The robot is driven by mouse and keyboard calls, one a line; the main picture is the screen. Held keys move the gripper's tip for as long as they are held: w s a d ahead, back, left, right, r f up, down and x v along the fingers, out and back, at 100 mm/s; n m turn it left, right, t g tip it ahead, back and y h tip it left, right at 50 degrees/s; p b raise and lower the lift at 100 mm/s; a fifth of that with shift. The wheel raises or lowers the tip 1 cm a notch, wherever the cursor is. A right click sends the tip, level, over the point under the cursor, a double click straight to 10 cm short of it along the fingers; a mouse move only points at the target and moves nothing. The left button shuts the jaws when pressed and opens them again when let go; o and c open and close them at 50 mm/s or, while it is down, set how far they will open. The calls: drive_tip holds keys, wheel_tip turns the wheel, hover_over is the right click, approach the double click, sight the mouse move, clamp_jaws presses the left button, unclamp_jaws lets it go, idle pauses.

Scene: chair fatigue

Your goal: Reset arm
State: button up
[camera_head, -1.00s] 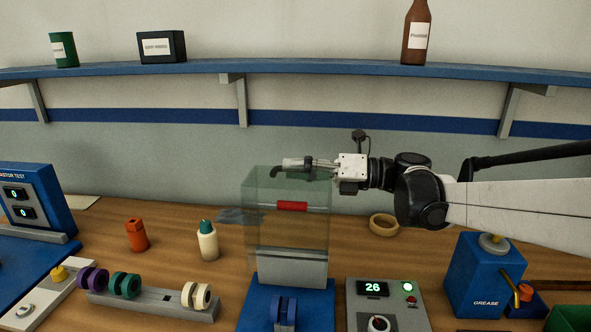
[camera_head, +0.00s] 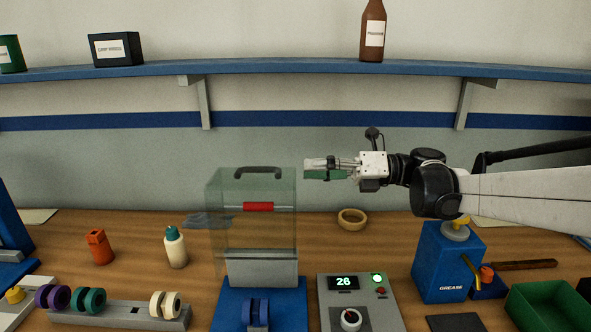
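My gripper (camera_head: 318,168) is held in the air just right of the clear guard box, pointing left, with the arm coming in from the right. A green piece shows at the underside of its fingers; I cannot tell whether it is a held thing or part of the gripper. The finger gap is too small to judge. The clear box (camera_head: 226,230) has a dark handle (camera_head: 258,171) on top and a red bar (camera_head: 258,206) inside. It stands over a grey block on a blue base, with a blue caster (camera_head: 255,312) in front.
A control box (camera_head: 362,310) reading 26 has a lit green light. A blue grease box (camera_head: 446,268), green bin (camera_head: 548,308) and tape roll (camera_head: 351,219) stand to the right. An orange bottle (camera_head: 99,247), white bottle (camera_head: 176,248) and wheel rack (camera_head: 120,314) are left. A shelf (camera_head: 280,68) runs above.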

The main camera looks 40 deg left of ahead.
drive_tip(key=shift+w+d, duration=0.15)
drive_tip(key=shift+d, duration=0.1)
idle(0.4)
drive_tip(key=s+d+f+n+t+h, duration=0.4)
drive_tip(key=d+f+n+t+h, duration=0.1)
drive_tip(key=d, duration=1.2)
drive_tip(key=s+d+f+n+t+h, duration=0.5)
drive_tip(key=d+n, duration=0.3)
drive_tip(key=d, duration=0.9)
drive_tip(key=s+d+f+n+t+h, duration=0.4)
drive_tip(key=d+n+t, duration=0.3)
drive_tip(key=d, duration=1.1)
drive_tip(key=shift+s+f+t+h, duration=0.3)
drive_tip(key=shift+s+f+h, duration=0.1)
drive_tip(key=shift+s+f, duration=0.15)
